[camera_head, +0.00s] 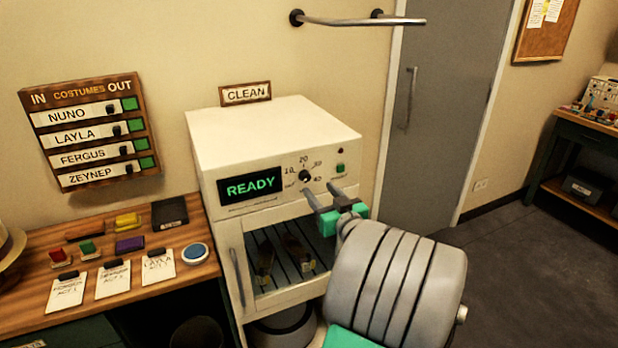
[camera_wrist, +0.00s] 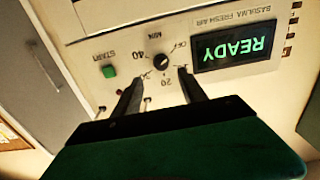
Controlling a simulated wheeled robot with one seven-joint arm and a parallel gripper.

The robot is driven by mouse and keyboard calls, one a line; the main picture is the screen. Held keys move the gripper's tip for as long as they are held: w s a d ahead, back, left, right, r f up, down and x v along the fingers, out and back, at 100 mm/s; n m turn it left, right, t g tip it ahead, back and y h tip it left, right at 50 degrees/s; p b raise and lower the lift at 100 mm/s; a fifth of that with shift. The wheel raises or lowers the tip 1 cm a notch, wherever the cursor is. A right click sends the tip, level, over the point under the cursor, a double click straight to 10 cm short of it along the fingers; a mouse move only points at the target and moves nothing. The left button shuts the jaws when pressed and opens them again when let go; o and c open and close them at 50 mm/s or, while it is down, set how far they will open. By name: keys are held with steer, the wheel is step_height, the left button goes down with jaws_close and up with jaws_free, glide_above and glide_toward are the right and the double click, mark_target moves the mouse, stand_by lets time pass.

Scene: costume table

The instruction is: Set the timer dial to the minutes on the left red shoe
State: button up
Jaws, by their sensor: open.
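The timer dial (camera_head: 304,176) is a small black knob on the white cabinet's front panel, with 10, 20, 30 and 40 marked around it. It also shows upside down in the wrist view (camera_wrist: 162,61); its pointer seems turned toward OFF, but is too small to be sure. My gripper (camera_head: 322,192) is open and empty, just in front of the panel. In the wrist view its fingertips (camera_wrist: 160,77) are apart, just below the dial, which is not gripped. Two dark shoe-like items, left (camera_head: 265,259) and right (camera_head: 299,250), stand behind the cabinet's glass; their colours and any minutes are unreadable.
The display (camera_head: 251,187) reads READY. A green START button (camera_head: 340,168) sits right of the dial. A wooden table (camera_head: 200,272) with cards and coloured pads stands left. A costume board (camera_head: 92,132) hangs above it. A rail (camera_head: 350,21) juts from the wall.

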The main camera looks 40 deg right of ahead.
mark_target(307, 177)
steer(key=p+x, duration=0.2)
steer(key=x, duration=0.4)
steer(key=shift+w, duration=0.45)
jaws_close()
